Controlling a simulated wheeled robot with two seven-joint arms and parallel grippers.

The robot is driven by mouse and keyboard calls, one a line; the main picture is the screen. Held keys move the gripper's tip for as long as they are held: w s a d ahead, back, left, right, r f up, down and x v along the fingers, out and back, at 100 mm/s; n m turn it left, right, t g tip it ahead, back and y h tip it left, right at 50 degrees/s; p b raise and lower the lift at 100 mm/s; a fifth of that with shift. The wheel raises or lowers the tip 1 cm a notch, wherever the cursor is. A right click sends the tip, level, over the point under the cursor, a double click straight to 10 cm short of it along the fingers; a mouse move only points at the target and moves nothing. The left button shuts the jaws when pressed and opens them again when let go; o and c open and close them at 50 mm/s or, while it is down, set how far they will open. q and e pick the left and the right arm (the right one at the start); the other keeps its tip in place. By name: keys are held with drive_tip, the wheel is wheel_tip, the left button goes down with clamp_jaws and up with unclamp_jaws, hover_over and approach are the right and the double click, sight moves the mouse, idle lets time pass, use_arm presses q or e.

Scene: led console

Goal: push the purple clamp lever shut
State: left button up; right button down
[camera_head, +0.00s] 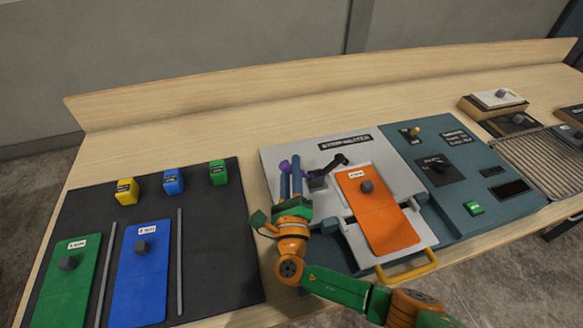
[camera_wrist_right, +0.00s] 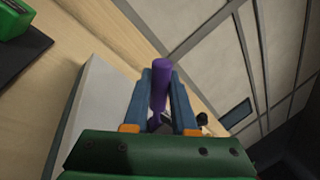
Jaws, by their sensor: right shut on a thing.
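The purple clamp lever (camera_head: 284,166) stands at the left part of the light grey plate of the console. In the right wrist view the lever (camera_wrist_right: 161,84) rises as a purple rod between the two blue fingers. My right gripper (camera_head: 291,172) is shut on the lever, with its fingers pointing away from me. It also shows in the right wrist view (camera_wrist_right: 159,92). The lever's lower end and pivot are mostly hidden by the fingers. A dark clamp arm (camera_head: 325,172) lies just right of the gripper, beside the orange plate. My left gripper is not in view.
The orange plate (camera_head: 392,228) with a grey knob lies on the grey plate (camera_head: 300,150). A teal panel (camera_head: 455,195) with switches is to its right. A dark mat (camera_head: 215,265) holds green and blue plates and small coloured blocks at left.

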sight(290, 173)
drive_tip(key=c, duration=1)
unclamp_jaws()
drive_tip(key=shift+s, duration=0.2)
drive_tip(key=s, duration=0.3)
drive_tip(key=s+f, duration=0.1)
drive_tip(key=s, duration=0.2)
drive_tip(key=shift+d+f, duration=0.1)
drive_tip(key=shift+f, duration=0.05)
drive_tip(key=shift+s, duration=0.5)
drive_tip(key=shift+w, duration=0.15)
